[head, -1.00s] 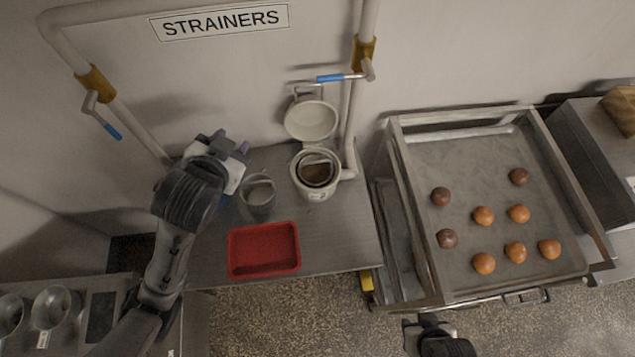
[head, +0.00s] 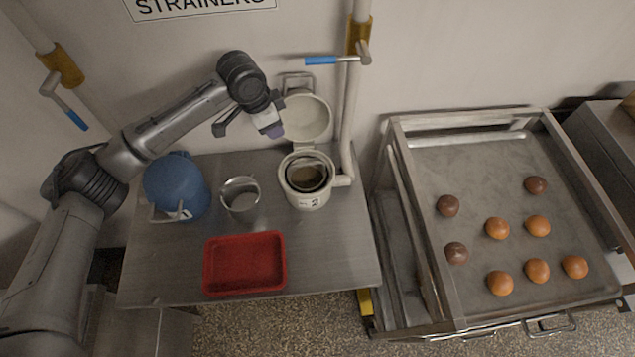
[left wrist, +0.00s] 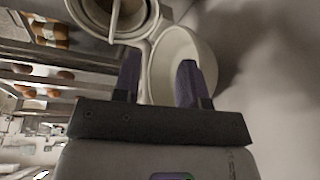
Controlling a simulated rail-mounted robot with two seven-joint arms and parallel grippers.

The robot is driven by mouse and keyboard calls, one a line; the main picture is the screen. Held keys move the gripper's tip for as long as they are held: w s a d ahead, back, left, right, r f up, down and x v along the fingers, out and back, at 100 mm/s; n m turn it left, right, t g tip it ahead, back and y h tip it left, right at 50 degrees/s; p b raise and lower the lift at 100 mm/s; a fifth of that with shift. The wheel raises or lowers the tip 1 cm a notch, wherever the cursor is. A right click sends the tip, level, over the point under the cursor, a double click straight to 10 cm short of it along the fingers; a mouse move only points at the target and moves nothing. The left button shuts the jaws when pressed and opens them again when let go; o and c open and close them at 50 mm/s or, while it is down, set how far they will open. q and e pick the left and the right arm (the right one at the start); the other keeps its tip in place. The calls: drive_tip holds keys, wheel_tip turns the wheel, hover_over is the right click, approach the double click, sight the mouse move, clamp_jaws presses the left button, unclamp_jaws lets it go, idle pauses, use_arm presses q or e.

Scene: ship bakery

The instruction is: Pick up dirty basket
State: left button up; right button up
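The white strainer pot (head: 303,196) stands open at the wall pipe, with its round lid (head: 308,118) tipped up behind it. A basket (head: 307,176) with brownish contents sits inside the pot; I take it to be the dirty one. In the left wrist view the pot (left wrist: 95,22) is cut off at the top, and the lid (left wrist: 185,50) is behind my fingers. My left gripper (head: 248,130) is open and empty, above and to the left of the pot, beside the lid. My right gripper is out of view.
A metal basket (head: 240,199), a blue rounded object (head: 178,186) and an empty red tray (head: 245,263) stand on the steel table (head: 330,250). A blue-handled valve (head: 335,60) is above the lid. A rack with buns (head: 480,180) is at the right.

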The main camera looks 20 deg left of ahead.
sight(306, 164)
use_arm(q)
drive_tip(key=d+f+g+h, duration=0.1)
drive_tip(key=d+f, duration=0.1)
drive_tip(key=s+d+f+m+g+h, duration=0.1)
drive_tip(key=d+f, duration=0.1)
drive_tip(key=f, duration=0.1)
drive_tip(key=d+f+m+h, duration=0.1)
drive_tip(key=d+f, duration=0.1)
drive_tip(key=shift+s+d+f+g, duration=0.15)
drive_tip(key=shift+d+f+g, duration=0.1)
drive_tip(key=shift+f+g, duration=0.15)
drive_tip(key=x, duration=0.6)
drive_tip(key=shift+d+f, duration=0.1)
clamp_jaws()
idle(0.3)
